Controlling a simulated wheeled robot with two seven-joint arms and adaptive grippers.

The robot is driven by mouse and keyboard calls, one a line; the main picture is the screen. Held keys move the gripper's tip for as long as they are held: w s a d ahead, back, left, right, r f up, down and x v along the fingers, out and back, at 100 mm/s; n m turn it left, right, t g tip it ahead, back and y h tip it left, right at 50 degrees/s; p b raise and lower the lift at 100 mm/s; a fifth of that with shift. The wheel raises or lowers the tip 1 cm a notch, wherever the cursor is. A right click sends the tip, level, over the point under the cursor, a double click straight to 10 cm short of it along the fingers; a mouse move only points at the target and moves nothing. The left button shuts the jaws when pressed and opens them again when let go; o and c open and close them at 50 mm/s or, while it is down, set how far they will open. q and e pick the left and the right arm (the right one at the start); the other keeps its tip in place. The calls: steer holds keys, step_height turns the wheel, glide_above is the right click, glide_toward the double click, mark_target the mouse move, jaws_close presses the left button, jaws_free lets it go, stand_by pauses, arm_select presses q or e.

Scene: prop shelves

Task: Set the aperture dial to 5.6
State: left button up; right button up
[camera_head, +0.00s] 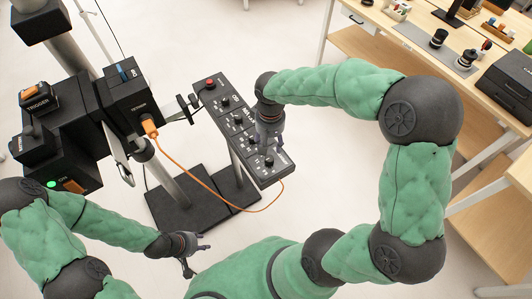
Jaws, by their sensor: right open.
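A dark control panel (283,166) stands tilted on a post in the middle of the head view. It carries a red button (210,84) at its far end and several small black dials, such as an upper one (225,101) and a lower one (268,161). Their labels and settings are too small to read, so I cannot tell which is the aperture dial. My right gripper (268,144) points down over the panel's lower part, open, close to the lower dial; contact is unclear. My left gripper (196,256) is open and empty, low and left of the panel.
A black camera rig (75,115) with an orange cable (190,180) stands left of the panel. The cable loops below the panel. A dark base plate (180,210) lies on the floor. A wooden table (425,45) with lenses and a black case (508,85) is at right.

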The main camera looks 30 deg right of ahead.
mark_target(269, 158)
step_height(269, 158, down, 10)
steer(key=shift+b, duration=1.2)
jaws_close()
